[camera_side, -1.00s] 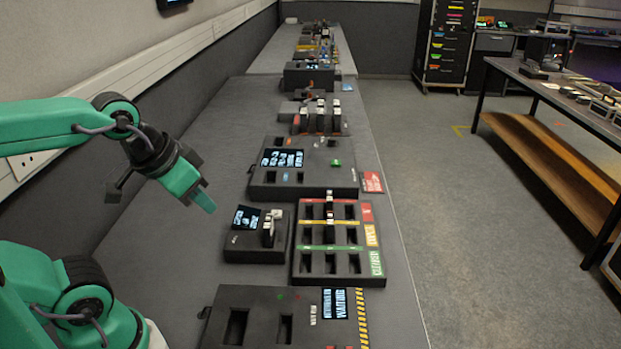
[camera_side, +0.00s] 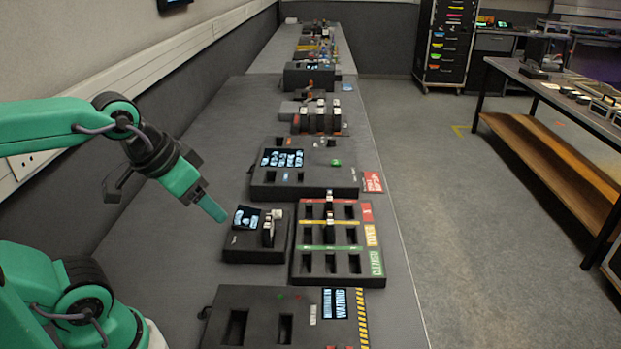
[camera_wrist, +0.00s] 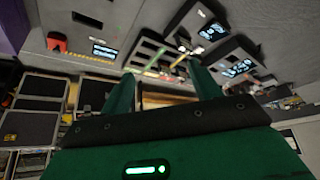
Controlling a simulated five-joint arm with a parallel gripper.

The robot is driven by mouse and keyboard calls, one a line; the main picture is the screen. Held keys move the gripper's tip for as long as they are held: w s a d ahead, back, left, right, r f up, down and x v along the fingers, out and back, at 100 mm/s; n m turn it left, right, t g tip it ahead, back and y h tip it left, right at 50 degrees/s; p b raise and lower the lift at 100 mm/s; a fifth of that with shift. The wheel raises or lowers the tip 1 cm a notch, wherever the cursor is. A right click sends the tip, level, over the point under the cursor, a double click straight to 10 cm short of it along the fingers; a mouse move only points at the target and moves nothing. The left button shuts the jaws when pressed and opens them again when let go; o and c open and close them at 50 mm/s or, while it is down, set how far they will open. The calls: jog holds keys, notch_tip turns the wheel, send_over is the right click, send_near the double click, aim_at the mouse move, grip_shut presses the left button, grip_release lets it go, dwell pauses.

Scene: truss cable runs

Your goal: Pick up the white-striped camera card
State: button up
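My gripper (camera_side: 212,208) is in the air left of the small card reader (camera_side: 244,246), pointing down and right. In the wrist view my gripper (camera_wrist: 162,72) has its two fingers apart with nothing between them. A dark card with a pale top (camera_side: 268,231) stands upright in the small reader. Two more dark, pale-topped cards stand in the slotted rack: one in the far row (camera_side: 329,200) and one in the middle row (camera_side: 328,229). The stripes are too small for me to tell which card is white-striped.
The rack (camera_side: 322,281) has red, yellow and green bands and several empty slots. A box with a screen (camera_side: 300,190) stands behind it. A two-slot box (camera_side: 262,330) with a lit screen is in front. Bare table lies left of the reader.

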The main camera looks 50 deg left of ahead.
jog(key=shift+o, duration=1)
jog(key=m+g, duration=0.5)
jog(key=m, duration=0.4)
send_over(268, 218)
jog(key=f, duration=1.1)
jog(key=shift+s+d, duration=0.3)
jog(key=shift+d, duration=0.05)
jog(key=shift+w+a+f+g, duration=0.15)
jog(key=shift+w+f+g, duration=0.15)
jog(key=shift+f, duration=0.1)
jog(key=shift+s+a+f, duration=0.1)
jog(key=shift+a+f, duration=0.05)
jog(key=shift+f, duration=3.7)
